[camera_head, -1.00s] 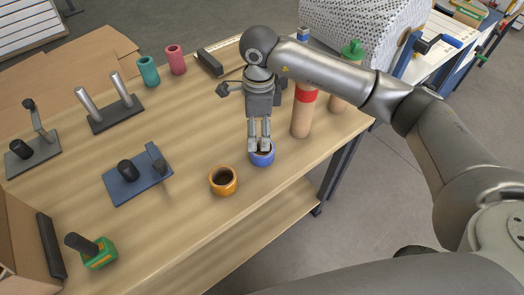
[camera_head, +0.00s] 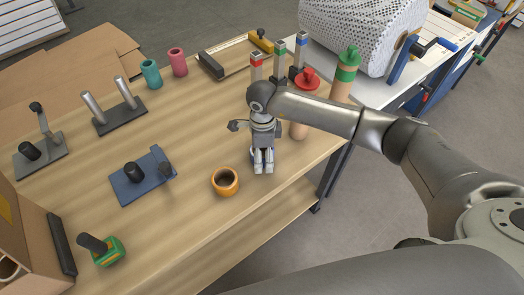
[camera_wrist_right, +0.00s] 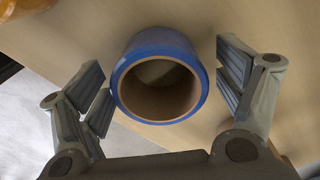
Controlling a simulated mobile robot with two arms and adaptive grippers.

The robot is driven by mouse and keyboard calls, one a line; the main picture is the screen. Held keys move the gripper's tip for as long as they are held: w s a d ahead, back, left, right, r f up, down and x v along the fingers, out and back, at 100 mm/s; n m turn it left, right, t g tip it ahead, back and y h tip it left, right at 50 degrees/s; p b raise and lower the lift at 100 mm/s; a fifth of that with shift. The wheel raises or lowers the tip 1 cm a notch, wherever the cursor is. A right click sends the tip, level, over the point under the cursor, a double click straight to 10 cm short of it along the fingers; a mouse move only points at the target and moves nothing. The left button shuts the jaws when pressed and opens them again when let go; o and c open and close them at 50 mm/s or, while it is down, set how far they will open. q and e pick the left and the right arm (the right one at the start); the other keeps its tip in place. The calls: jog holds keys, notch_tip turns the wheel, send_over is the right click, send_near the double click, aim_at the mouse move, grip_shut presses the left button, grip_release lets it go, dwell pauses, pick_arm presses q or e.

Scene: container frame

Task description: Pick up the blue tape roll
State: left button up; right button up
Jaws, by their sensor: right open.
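The blue tape roll (camera_wrist_right: 157,43) stands out in the right wrist view, with its blue outer band and brown cardboard core facing the camera. In the head view it is mostly hidden behind my right gripper, with only a sliver of blue (camera_head: 252,155) showing. My right gripper (camera_head: 264,171) points down at the table's right front part. In the right wrist view its two fingers (camera_wrist_right: 164,88) are spread on either side of the roll, with a gap on each side. My left gripper is not in view.
An orange tape roll (camera_head: 225,181) lies just left of my gripper on the wooden table (camera_head: 190,220). A blue fixture (camera_head: 143,185) is further left. The table's front edge is close.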

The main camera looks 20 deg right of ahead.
jog(key=shift+c, duration=0.4)
jog(key=c, duration=1)
jog(key=shift+r, duration=0.1)
